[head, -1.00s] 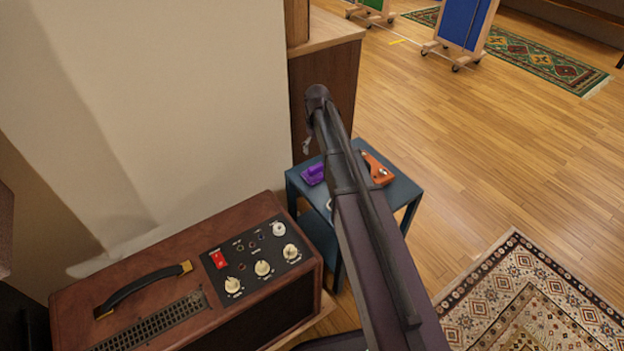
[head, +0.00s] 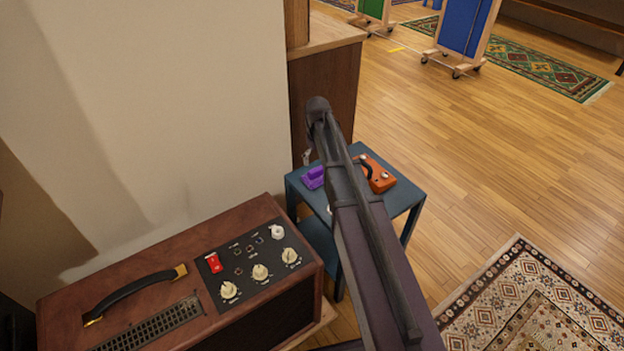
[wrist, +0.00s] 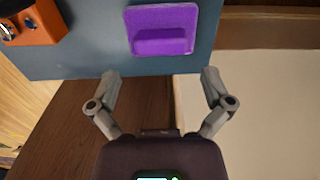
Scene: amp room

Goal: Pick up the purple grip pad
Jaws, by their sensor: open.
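The purple grip pad (head: 314,177) lies on the small blue side table (head: 400,198), close to its left edge. In the wrist view the pad (wrist: 162,30) has a flat plate with a raised bar and sits near the table's edge, at the top centre. My gripper (wrist: 158,75) is open and empty, its fingers spread to either side, a little short of the pad in that picture. In the head view a small part of my gripper (head: 307,156) shows at the end of my arm. My arm hides the middle of the table.
An orange device (head: 377,175) with a black cable is on the same table, also in the wrist view (wrist: 38,22). A brown amplifier (head: 150,285) stands at front left. A wooden cabinet (head: 325,95) and wall are behind the table. Open floor and a patterned rug (head: 540,305) lie right.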

